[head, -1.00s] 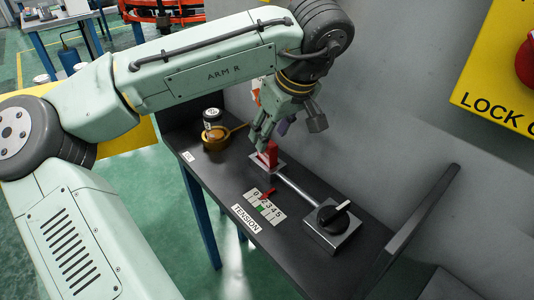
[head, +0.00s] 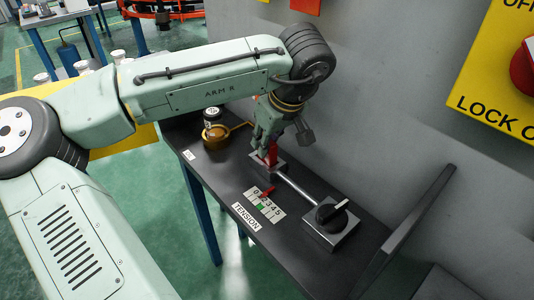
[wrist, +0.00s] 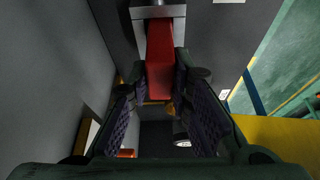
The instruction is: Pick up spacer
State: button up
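A red upright block (head: 271,153), the likely spacer, stands on a small metal plate at one end of a metal rod on the dark bench. In the wrist view the red block (wrist: 160,65) reaches down between the fingertips. My gripper (head: 267,146) is at the block, with its fingers on either side and pointing down. Its purple-padded fingers (wrist: 159,72) flank the block closely in the wrist view. Whether the pads press on it cannot be told. The gripper hides part of the block in the head view.
The rod (head: 298,190) runs to a metal box with a black knob (head: 332,211). A TENSION scale (head: 265,206) lies in front. A brown ring holder with a jar (head: 213,128) stands at the back left. A grey wall (head: 400,120) closes the right side.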

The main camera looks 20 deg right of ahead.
grip_shut()
